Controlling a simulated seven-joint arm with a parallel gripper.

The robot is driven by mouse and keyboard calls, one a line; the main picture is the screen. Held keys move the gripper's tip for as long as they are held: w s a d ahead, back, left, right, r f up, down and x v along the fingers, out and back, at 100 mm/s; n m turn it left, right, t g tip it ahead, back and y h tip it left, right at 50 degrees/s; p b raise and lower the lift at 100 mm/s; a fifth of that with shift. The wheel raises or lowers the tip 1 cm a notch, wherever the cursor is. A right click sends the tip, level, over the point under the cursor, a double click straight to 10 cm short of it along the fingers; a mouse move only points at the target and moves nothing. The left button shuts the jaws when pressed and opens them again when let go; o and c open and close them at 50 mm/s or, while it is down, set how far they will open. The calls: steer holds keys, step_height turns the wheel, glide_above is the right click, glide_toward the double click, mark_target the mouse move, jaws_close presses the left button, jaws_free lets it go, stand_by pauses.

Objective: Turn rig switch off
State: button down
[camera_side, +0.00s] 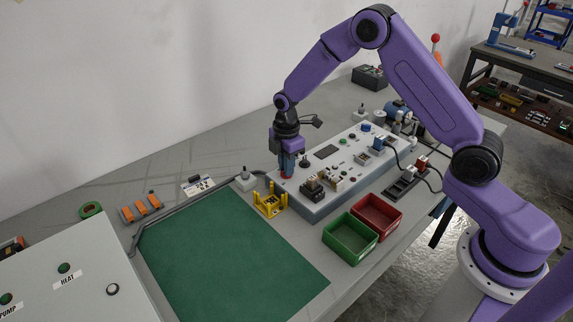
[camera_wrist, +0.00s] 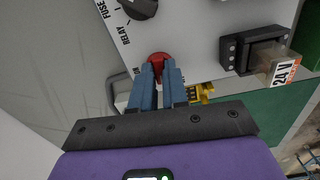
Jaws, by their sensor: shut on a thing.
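My gripper (camera_wrist: 159,78) points down at the near left end of the grey control panel (camera_wrist: 200,45). Its two blue fingers are shut on a red knob (camera_wrist: 158,58), which shows just beyond the fingertips. In the side view my gripper (camera_side: 288,168) is low over the same end of the panel (camera_side: 335,200), and the red knob is mostly hidden by the fingers. Lettering beside the red knob is partly covered, so I cannot read its setting. A black rotary knob (camera_wrist: 139,8) with FUSE and RELAY markings is close by.
A black block with a clear 24 V part (camera_wrist: 280,65) stands on the panel, right of the fingers. A yellow holder (camera_side: 269,202) is beside the panel. Green (camera_side: 345,247) and red (camera_side: 380,222) bins stand in front. The green mat (camera_side: 225,260) is clear.

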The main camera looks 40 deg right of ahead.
steer(key=shift+n, duration=0.6)
steer(key=c, duration=1.1)
jaws_free()
steer(key=shift+c, duration=0.2)
step_height(320, 180, up, 18)
steer(key=shift+f, duration=0.25)
steer(key=s+a+r+m, duration=0.1)
steer(key=s+a, duration=0.1)
steer(key=s, duration=0.7)
steer(key=s+a+r+m, duration=0.1)
steer(key=s+a+m, duration=0.15)
steer(key=s, duration=0.65)
steer(key=s+d+f+m, duration=0.1)
steer(key=s+d, duration=0.1)
steer(key=s, duration=0.7)
steer(key=s+d+f+m, duration=0.1)
steer(key=s+d, duration=0.2)
steer(key=s, duration=0.6)
steer(key=shift+s+d+f, duration=0.3)
steer(key=shift+d+f, duration=0.05)
